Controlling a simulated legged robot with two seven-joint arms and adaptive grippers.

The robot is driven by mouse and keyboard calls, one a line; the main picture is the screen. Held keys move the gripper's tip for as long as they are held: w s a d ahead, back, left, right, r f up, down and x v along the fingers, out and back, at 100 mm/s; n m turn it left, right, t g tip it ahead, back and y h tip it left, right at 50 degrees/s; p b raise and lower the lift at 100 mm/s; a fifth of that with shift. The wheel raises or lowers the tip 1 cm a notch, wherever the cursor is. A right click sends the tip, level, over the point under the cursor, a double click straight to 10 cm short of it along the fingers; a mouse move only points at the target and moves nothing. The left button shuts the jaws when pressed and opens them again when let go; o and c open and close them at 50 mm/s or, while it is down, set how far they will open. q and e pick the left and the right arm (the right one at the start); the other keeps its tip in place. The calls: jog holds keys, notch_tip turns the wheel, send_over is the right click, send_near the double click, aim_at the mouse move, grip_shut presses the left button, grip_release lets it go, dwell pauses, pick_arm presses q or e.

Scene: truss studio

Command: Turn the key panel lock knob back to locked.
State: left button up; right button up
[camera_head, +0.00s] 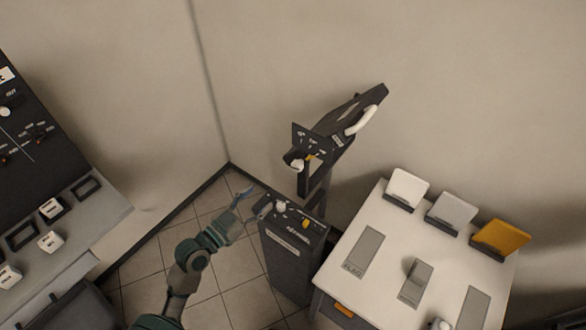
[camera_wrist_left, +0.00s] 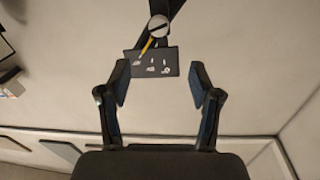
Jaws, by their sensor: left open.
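A small dark panel (camera_head: 318,143) with white markings is mounted on a dark post in the head view. A white round knob (camera_head: 296,165) and a yellow piece (camera_head: 309,157) are at its lower edge. In the left wrist view, the panel (camera_wrist_left: 165,66) lies ahead between my fingers, with the round knob (camera_wrist_left: 158,27) and yellow pointer (camera_wrist_left: 147,45) above its markings. I cannot read the markings or tell the lock position. My left gripper (camera_head: 251,204) is open and empty, lower left of the panel and apart from it. My right gripper is not in view.
A dark pedestal (camera_head: 290,255) with a white knob and a yellow piece on top stands close beside my left gripper. A white table (camera_head: 385,245) with upright plates is at right. A control console (camera_head: 90,230) is at left. Tiled floor lies between.

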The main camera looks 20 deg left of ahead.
aim_at(295, 168)
pick_arm(q)
jog(key=p+x, duration=0.4)
jog(key=x, duration=1.1)
jog(key=shift+d, duration=0.15)
jog(key=shift+c, duration=0.2)
